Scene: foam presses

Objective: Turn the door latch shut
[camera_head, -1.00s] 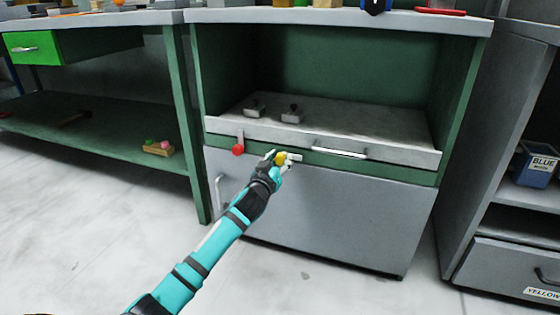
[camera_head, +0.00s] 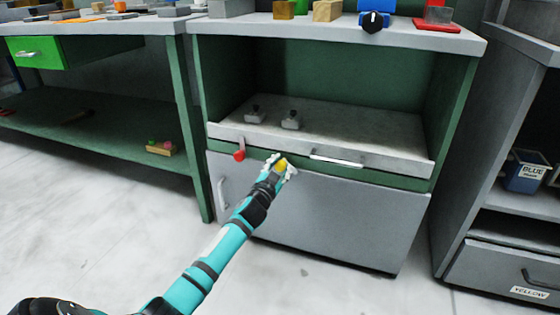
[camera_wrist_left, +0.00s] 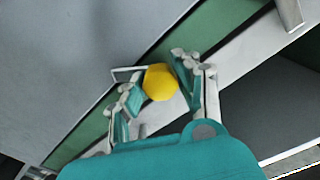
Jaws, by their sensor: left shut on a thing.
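The grey door (camera_head: 320,215) of the lower cabinet is closed, below the green rail. A yellow latch knob (camera_head: 281,165) sits at the door's top edge. It also shows in the left wrist view (camera_wrist_left: 160,82), with a small pale bar (camera_wrist_left: 125,73) beside it. My left gripper (camera_head: 280,168) is shut on the yellow knob, with one finger on each side of it in the wrist view. The fingers hide much of the latch, so I cannot tell its exact angle. My right gripper is in neither view.
A red knob (camera_head: 239,155) hangs on the tray front to the left of the latch. A pale tray handle (camera_head: 336,161) lies to the right. The door's upright handle (camera_head: 221,193) is at its left. The floor in front is clear.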

